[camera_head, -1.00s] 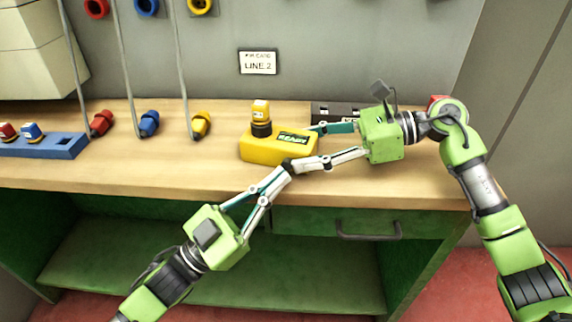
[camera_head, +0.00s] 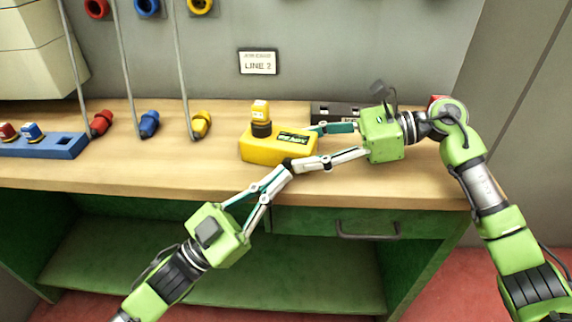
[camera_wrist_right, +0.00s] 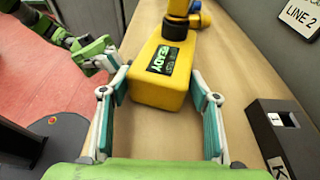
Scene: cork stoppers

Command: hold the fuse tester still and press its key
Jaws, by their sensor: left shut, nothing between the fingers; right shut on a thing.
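The yellow fuse tester (camera_head: 262,150) stands on the wooden bench, with a dark display panel on top that is lit with green text in the right wrist view (camera_wrist_right: 149,88). A yellow fuse with a black base (camera_head: 261,117) stands upright on its left part. My right gripper (camera_head: 318,146) is shut on the tester's right end, one finger along each side. My left gripper (camera_head: 286,167) is shut and empty, its fingertips at the tester's front face near the lower right corner. The key is not clearly visible; the left fingertips may cover it.
A blue rack (camera_head: 62,148) with fuses lies at the left. Red (camera_head: 102,122), blue (camera_head: 149,123) and yellow (camera_head: 201,123) plugs rest on the bench at the back. A dark box (camera_head: 335,111) stands behind my right gripper. A LINE 2 sign (camera_head: 258,62) hangs on the wall.

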